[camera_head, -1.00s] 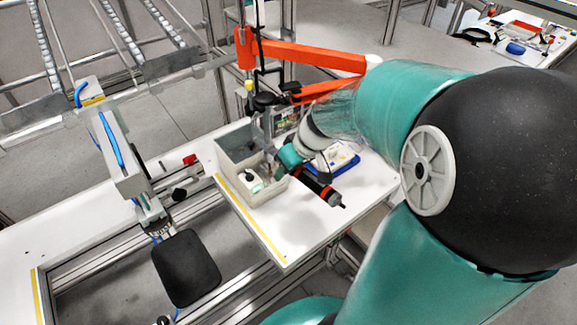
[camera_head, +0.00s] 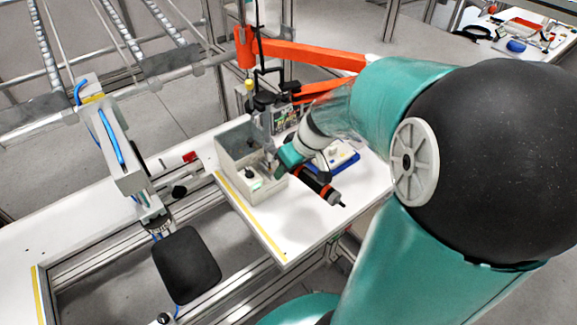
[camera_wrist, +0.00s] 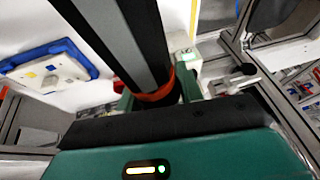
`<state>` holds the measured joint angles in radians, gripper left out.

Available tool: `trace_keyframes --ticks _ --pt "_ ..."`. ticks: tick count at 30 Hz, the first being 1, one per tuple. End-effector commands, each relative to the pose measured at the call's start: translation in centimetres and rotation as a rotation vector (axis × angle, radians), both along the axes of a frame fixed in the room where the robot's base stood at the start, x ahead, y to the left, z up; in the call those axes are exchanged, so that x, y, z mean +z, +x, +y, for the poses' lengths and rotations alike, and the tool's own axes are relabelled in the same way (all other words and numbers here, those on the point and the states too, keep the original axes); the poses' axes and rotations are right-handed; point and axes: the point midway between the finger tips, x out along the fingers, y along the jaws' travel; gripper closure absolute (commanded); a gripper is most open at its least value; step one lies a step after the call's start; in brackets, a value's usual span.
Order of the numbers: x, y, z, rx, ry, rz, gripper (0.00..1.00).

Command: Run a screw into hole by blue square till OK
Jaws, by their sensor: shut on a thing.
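My gripper (camera_head: 293,160) is shut on a black power screwdriver (camera_head: 321,188) with orange-red bands. The screwdriver is tilted, its thin tip pointing down to the right over the white table. In the wrist view the screwdriver (camera_wrist: 128,38) runs up from between the fingers of my gripper (camera_wrist: 157,94). A white plate (camera_wrist: 50,70) with a small blue square and a yellow square lies in a blue tray (camera_wrist: 88,66), left of the screwdriver. The tray (camera_head: 352,163) shows in the head view behind the screwdriver, partly hidden by my arm. The hole and any screw are too small to tell.
A grey bin (camera_head: 236,143) with a small white device (camera_head: 252,176) stands just left of my gripper. An orange jointed arm (camera_head: 310,54) extends behind. The white table's (camera_head: 285,235) front part is clear. A black pad (camera_head: 186,265) sits at the lower left.

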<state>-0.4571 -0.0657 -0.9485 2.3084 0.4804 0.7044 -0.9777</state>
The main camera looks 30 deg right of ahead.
Motion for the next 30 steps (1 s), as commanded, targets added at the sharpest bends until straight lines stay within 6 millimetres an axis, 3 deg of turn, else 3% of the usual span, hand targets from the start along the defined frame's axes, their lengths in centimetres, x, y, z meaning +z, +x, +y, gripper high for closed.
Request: trace_keyframes --ticks 22,30 --pt "5.5 0.0 0.0 -0.001 0.001 -0.003 1.00" --pt "6.0 0.0 0.0 -0.001 0.000 0.001 1.00"
